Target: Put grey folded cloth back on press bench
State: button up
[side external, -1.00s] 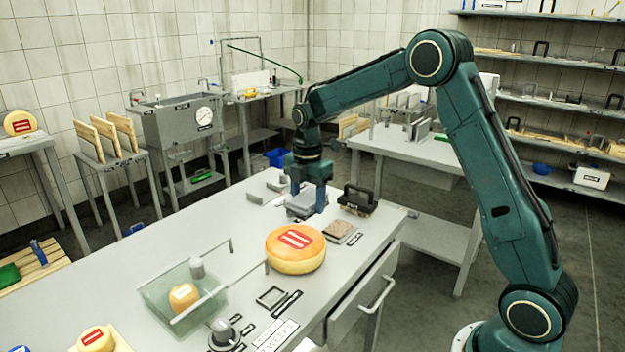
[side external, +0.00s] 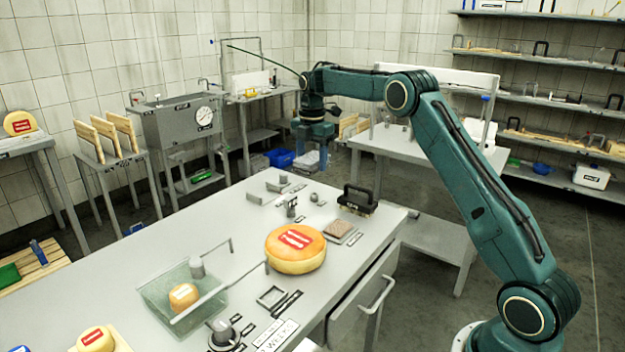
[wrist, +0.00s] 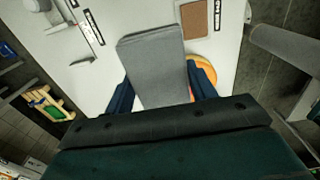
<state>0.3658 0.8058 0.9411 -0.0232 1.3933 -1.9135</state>
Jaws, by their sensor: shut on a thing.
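The grey folded cloth (wrist: 153,60) shows in the wrist view as a flat slab between the two blue fingers of my gripper (wrist: 162,88). My gripper is shut on it. I cannot tell from the frames which table is the press bench. A pale table (side external: 415,152) stands to the right of my gripper.
An orange cheese wheel (side external: 296,251), a black-handled brush (side external: 358,199), a brown square pad (side external: 340,230) and a glassy tray (side external: 160,297) with a small cheese stand on the long bench. A small metal fitting (side external: 291,206) is near its far end. A grey vat (side external: 180,120) stands behind.

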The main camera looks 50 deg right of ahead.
aim_at(318, 152)
jog(key=d, duration=0.2)
jog(key=d+r, duration=0.1)
jog(key=shift+w+d+r, duration=0.1)
jog(key=shift+w+d, duration=0.2)
jog(key=shift+d, duration=0.05)
jog(key=shift+d+r, duration=0.2)
jog(key=shift+d, duration=0.3)
jog(key=shift+d+r, duration=0.2)
jog(key=shift+d, duration=0.3)
jog(key=shift+f, duration=0.1)
notch_tip(318, 152, down, 20)
jog(key=shift+r, duration=0.1)
dwell(0.4)
jog(key=o, duration=0.6)
